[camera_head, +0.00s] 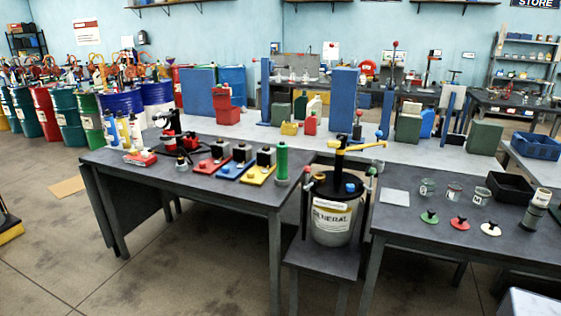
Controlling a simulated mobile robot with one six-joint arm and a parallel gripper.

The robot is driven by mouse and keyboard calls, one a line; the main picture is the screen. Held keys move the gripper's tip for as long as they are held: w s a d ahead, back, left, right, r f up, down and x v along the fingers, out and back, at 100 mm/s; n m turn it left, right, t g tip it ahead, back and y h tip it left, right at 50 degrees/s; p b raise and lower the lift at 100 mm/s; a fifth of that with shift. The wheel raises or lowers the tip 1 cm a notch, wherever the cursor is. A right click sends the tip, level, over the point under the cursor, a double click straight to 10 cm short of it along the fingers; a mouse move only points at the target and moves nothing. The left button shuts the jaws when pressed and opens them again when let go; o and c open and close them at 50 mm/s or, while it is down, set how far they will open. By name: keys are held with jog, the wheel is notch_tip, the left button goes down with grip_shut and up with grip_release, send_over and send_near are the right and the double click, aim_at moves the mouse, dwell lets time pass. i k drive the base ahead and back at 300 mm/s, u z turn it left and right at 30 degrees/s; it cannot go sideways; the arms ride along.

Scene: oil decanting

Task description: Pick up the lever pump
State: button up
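The pail sits on a low grey stand between two dark tables. A red-and-black device (172,130) stands on the left table; I cannot tell whether it is also a pump. My gripper is not in view.
The left table (120,168) holds bottles, several coloured blocks and a green cylinder (282,161). The right table (398,222) holds cups, coloured discs, a black tray (511,187) and a canister. Drums (46,112) line the left back. The front left floor is mostly open.

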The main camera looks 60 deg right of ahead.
aim_at(282, 147)
jog(key=z, duration=0.15)
jog(key=i, duration=0.9)
jog(key=z, duration=0.25)
